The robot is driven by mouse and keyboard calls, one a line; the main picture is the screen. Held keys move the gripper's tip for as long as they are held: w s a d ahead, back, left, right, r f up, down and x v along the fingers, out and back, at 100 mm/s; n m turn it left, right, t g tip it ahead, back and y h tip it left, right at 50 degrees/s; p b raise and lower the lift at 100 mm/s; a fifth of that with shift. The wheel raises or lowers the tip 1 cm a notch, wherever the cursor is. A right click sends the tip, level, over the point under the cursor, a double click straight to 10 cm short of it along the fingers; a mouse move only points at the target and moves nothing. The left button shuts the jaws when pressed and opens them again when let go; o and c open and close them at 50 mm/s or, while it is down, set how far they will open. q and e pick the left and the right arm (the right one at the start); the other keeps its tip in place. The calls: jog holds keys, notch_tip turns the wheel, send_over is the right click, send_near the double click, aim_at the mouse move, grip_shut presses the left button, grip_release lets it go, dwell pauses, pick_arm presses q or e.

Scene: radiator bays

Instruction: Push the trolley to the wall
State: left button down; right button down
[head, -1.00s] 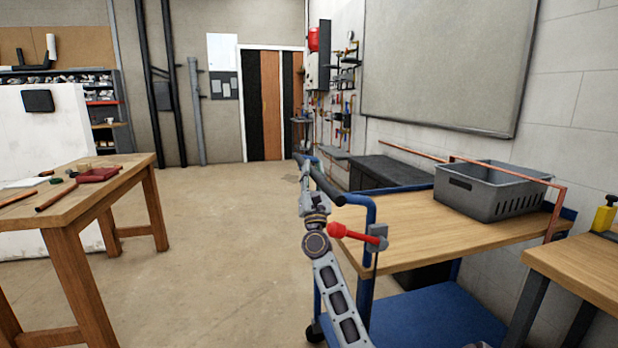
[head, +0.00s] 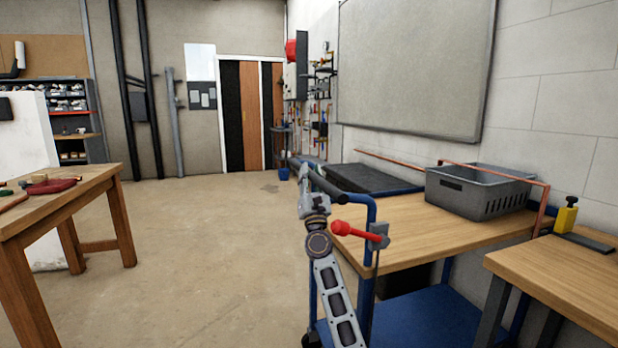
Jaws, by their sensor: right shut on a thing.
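The trolley (head: 440,232) has a blue tube frame, a wooden top and a blue lower shelf (head: 420,318). It stands on the right side of the head view, alongside the pale wall (head: 555,110). Its push handle has a dark grip bar (head: 325,188) at the near left end. My right gripper (head: 312,183) is shut on this handle; its fingertips are partly hidden. A red lever (head: 352,229) sits on the trolley's frame just right of my wrist. My left gripper is not in view.
A grey crate (head: 475,192) and a copper pipe are on the trolley top. A wooden bench (head: 570,275) stands close at the right. Another wooden table (head: 62,202) is at the left. The floor between is clear.

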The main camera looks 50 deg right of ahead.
jog(key=shift+s+d, duration=0.1)
jog(key=shift+d, duration=0.05)
jog(key=c, duration=1.5)
grip_release()
jog(key=o, duration=0.3)
jog(key=shift+s+d, duration=0.1)
jog(key=shift+d, duration=0.05)
jog(key=shift+f, duration=0.1)
jog(key=shift+s+a+f, duration=0.2)
jog(key=shift+a+f, duration=0.25)
jog(key=v, duration=1)
jog(key=shift+s+a, duration=0.15)
jog(key=shift+s, duration=0.1)
jog(key=shift+f, duration=0.1)
